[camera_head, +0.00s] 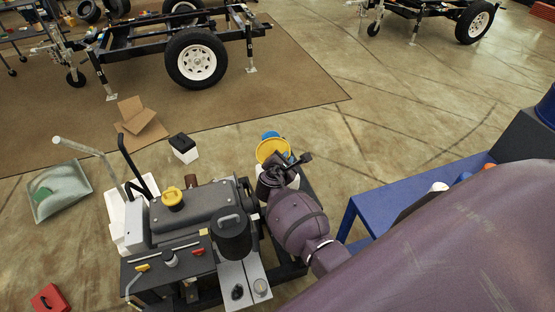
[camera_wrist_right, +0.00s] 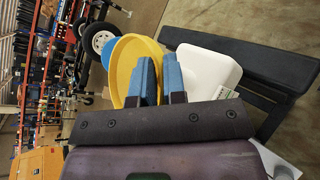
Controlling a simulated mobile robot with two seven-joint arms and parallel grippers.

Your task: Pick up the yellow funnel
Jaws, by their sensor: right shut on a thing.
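The yellow funnel (camera_head: 268,148) shows its round, wide mouth near the middle of the head view. In the right wrist view the yellow funnel (camera_wrist_right: 122,72) is just beyond and left of the fingers. My right gripper (camera_head: 291,160) reaches out past the engine unit. Its blue-tipped fingers (camera_wrist_right: 160,78) are shut on the funnel, at its right side in the wrist view. The exact contact and the funnel's lower part are hidden. My left gripper is not in view.
A white container (camera_wrist_right: 203,80) stands right beside the fingers, with a dark bench or beam (camera_wrist_right: 255,65) behind it. A blue object (camera_head: 270,134) is just behind the funnel. The dark engine unit (camera_head: 195,208) is left of my right arm; a blue table (camera_head: 400,190) is right.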

